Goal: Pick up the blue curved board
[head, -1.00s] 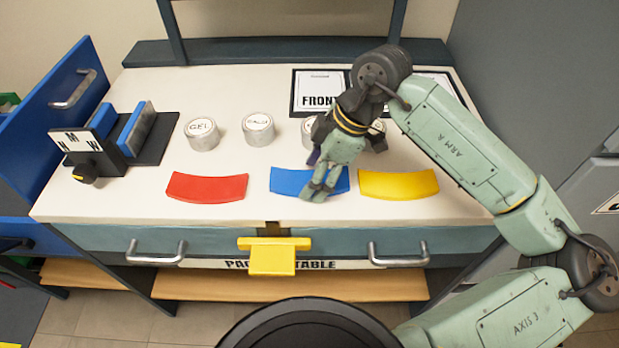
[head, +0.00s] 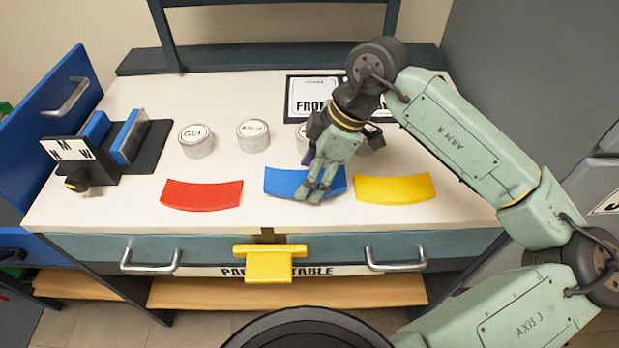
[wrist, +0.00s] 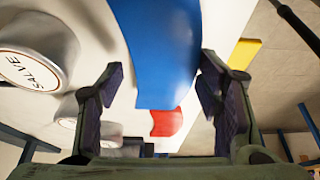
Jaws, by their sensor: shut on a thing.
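The blue curved board (head: 284,182) is near the front of the white tabletop, between the red and yellow boards. My gripper (head: 316,192) points down over its right half and is shut on it. In the wrist view the blue board (wrist: 155,45) runs between the two dark finger pads of my gripper (wrist: 160,80). The fingers hide part of the board in the head view. It looks slightly raised, but the gap to the table is hard to tell.
A red curved board (head: 202,195) lies to the left and a yellow one (head: 393,189) close to the right. Lidded cans, such as the GEL can (head: 196,141), stand behind. A black holder with blue-edged plates (head: 128,138) is at left. A yellow bracket (head: 269,262) juts from the front edge.

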